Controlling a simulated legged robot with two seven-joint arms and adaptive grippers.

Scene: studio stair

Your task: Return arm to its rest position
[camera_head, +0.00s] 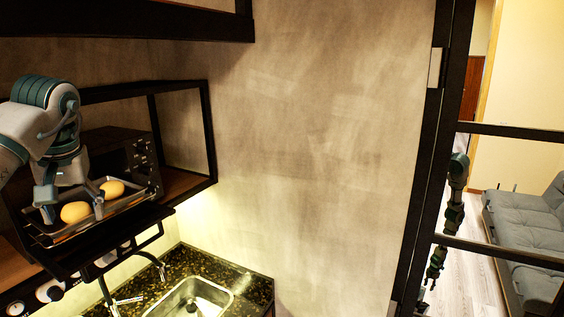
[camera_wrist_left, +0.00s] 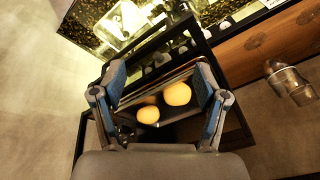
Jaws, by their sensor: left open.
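My left gripper (camera_head: 75,203) is at the left of the head view, at the front of a dark toaster oven (camera_head: 132,160) on a shelf. Its two fingers are apart in the left wrist view (camera_wrist_left: 160,82), with nothing gripped between them. Two round golden items, perhaps buns, lie on a tray (camera_head: 75,232) at the oven's open front. One bun (camera_head: 75,212) is close to the gripper and the other bun (camera_head: 112,189) is to its right. Both also show between the fingers in the wrist view. I cannot tell whether the fingers touch the tray.
The oven stands inside a black-framed shelf (camera_head: 211,130). Below are a speckled counter (camera_head: 255,288) and a metal sink (camera_head: 212,292) with a faucet (camera_head: 127,301). A bare wall (camera_head: 320,150) fills the middle. A black frame (camera_head: 425,185) and grey sofa (camera_head: 530,230) are at the right.

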